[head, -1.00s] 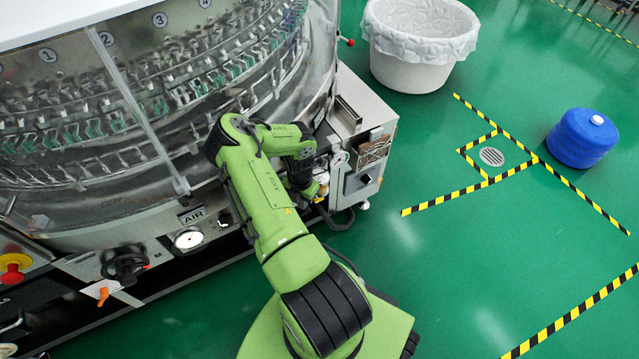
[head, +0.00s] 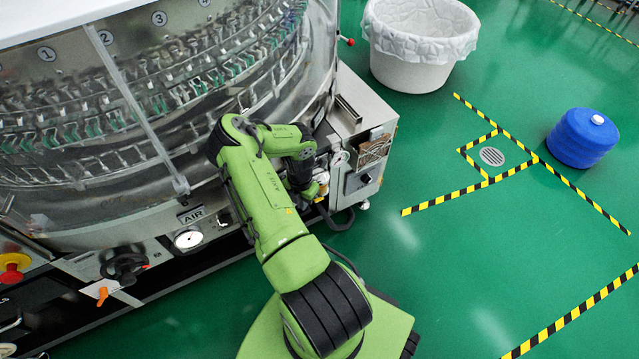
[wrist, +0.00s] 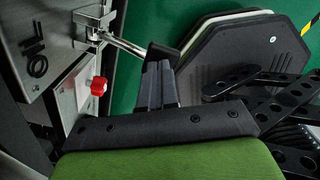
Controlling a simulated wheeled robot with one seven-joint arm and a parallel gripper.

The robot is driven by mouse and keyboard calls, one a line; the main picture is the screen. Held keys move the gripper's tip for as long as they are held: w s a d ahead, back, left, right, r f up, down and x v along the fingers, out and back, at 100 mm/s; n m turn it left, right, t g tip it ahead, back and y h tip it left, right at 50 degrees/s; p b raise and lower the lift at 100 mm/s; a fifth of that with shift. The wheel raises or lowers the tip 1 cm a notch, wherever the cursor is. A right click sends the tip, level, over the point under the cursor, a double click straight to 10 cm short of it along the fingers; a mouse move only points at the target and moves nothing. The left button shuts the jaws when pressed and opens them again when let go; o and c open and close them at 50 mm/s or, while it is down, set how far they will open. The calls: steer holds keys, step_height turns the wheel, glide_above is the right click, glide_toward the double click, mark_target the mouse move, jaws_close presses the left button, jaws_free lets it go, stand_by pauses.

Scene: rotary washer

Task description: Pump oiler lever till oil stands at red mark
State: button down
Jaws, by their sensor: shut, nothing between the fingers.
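In the wrist view, a shiny metal lever (wrist: 124,43) runs from a bracket at the top left, beside a grey panel with a black OIL label (wrist: 37,58). Its far end meets the dark tip of my gripper (wrist: 160,66). My gripper is shut with nothing between its fingers; I cannot tell whether it touches the lever. A red knob (wrist: 98,86) sits below the bracket. In the head view my arm hides most of the gripper and the lever, at the machine's right end. I cannot make out the oil level or the red mark.
The washer (head: 150,110) fills the left of the head view, with a pressure gauge (head: 188,239) and a red knob (head: 13,268). A control box (head: 362,178) stands right of my wrist. A white lined bin (head: 415,60) and blue drum (head: 580,140) stand on open green floor.

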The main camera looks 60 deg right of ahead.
steer(key=shift+f+b, duration=0.65)
steer(key=shift+f, duration=2.15)
step_height(320, 180, up, 8)
steer(key=p, duration=0.7)
steer(key=shift+f, duration=0.15)
